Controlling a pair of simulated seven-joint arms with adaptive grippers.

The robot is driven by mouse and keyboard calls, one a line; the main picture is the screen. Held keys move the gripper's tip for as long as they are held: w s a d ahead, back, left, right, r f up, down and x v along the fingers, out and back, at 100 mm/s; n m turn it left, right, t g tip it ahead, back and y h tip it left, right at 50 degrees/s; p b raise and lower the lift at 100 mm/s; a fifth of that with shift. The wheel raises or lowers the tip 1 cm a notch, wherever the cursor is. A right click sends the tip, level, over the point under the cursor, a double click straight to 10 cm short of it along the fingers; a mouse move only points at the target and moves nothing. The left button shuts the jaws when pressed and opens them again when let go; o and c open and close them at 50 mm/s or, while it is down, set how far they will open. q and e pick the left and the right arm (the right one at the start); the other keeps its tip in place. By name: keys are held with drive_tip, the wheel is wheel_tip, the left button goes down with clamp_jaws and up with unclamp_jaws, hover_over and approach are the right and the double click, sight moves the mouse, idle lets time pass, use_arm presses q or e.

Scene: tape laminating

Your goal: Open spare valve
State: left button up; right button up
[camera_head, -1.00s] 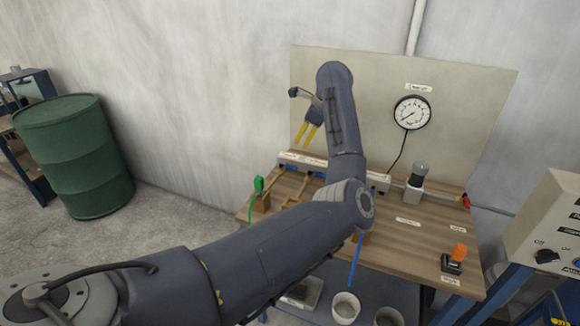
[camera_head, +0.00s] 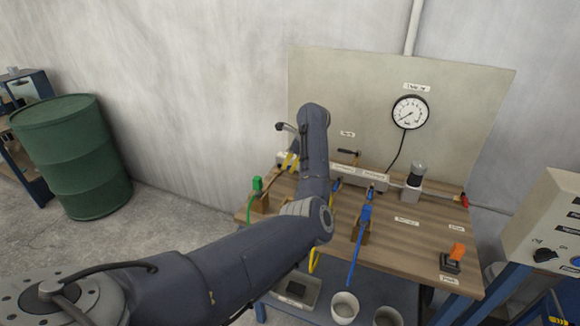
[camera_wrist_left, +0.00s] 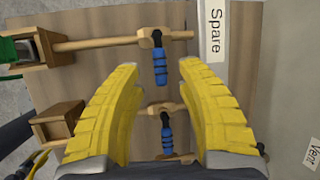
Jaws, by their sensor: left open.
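The spare valve is a brass body with a blue ribbed handle (camera_wrist_left: 160,68), in the left wrist view beside the label "Spare" (camera_wrist_left: 217,32). Its handle points down in that picture, across the line of the brass pipe. My left gripper (camera_wrist_left: 160,95) is open, its two yellow fingers on either side of and apart from the handle. A second blue-handled valve (camera_wrist_left: 167,132) shows lower between the fingers. In the head view the left gripper (camera_head: 288,162) is low over the left back of the wooden bench; the spare valve there is hard to make out. My right gripper is not in view.
A green connector (camera_head: 257,185) sits on a wooden block at the bench's left. A blue connector (camera_head: 365,214) with a hose stands at the front. A pressure gauge (camera_head: 410,112) is on the back panel. The bench (camera_head: 400,240) is clear at centre right.

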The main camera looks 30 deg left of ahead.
sight(289, 167)
use_arm(q)
drive_tip(key=shift+x, duration=1.2)
clamp_jaws()
